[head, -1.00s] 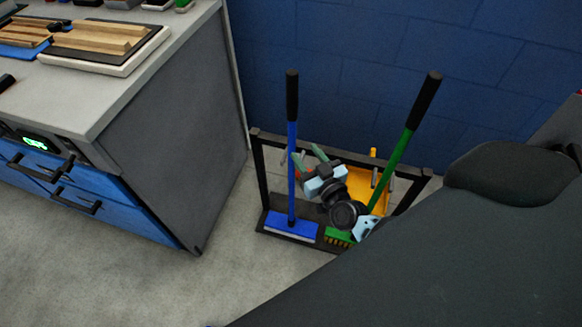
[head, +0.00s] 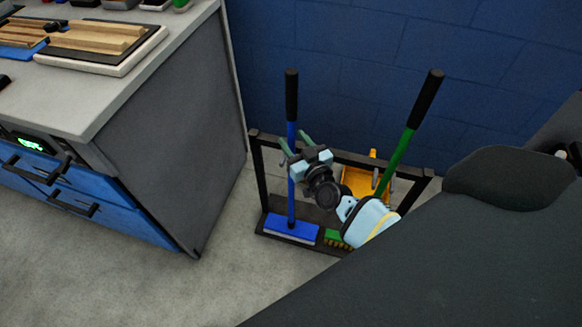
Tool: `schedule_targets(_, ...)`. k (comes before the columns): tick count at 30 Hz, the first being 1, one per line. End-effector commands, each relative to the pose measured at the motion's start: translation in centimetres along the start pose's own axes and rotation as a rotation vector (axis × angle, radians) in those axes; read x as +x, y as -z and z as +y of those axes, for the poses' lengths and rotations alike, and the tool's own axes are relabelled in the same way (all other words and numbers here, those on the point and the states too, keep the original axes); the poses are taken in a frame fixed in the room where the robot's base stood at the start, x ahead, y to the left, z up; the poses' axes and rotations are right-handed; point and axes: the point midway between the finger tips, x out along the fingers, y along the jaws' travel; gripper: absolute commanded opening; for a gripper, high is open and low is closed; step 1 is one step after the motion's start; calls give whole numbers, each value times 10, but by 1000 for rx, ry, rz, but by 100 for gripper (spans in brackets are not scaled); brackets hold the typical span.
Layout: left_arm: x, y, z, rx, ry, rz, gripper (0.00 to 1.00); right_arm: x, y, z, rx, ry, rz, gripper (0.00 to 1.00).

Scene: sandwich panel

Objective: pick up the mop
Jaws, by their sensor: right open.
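The mop (head: 291,184) has a blue shaft, a black grip at the top and a flat blue head with a pale underside. It stands upright in a dark rack, its head low at the front left. My right gripper (head: 294,147) is open at the mop's upper shaft, below the black grip. Its two greenish fingers show one on each side of the shaft in the head view; I cannot tell whether they touch it. The gripper's body covers part of the space right of the shaft. My left gripper is not in view.
The dark rack (head: 261,176) also holds a green-handled brush (head: 397,160) and a yellow object (head: 362,180). A counter with blue drawers (head: 150,220) stands to the left. A blue wall (head: 350,60) is behind. The floor in front is open.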

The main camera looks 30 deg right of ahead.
Motion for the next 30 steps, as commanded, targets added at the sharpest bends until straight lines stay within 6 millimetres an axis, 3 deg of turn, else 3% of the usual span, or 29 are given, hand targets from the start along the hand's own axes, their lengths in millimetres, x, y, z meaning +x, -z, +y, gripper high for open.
schedule_targets(6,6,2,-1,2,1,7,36,19,-1,1,-1,0,-1,45)
schedule_targets(14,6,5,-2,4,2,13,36,20,0,0,0,0,-1,44)
schedule_targets(24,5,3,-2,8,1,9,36,20,0,0,0,0,0,0)
schedule_targets(30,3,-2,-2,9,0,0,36,20,2,1,0,-1,4,0)
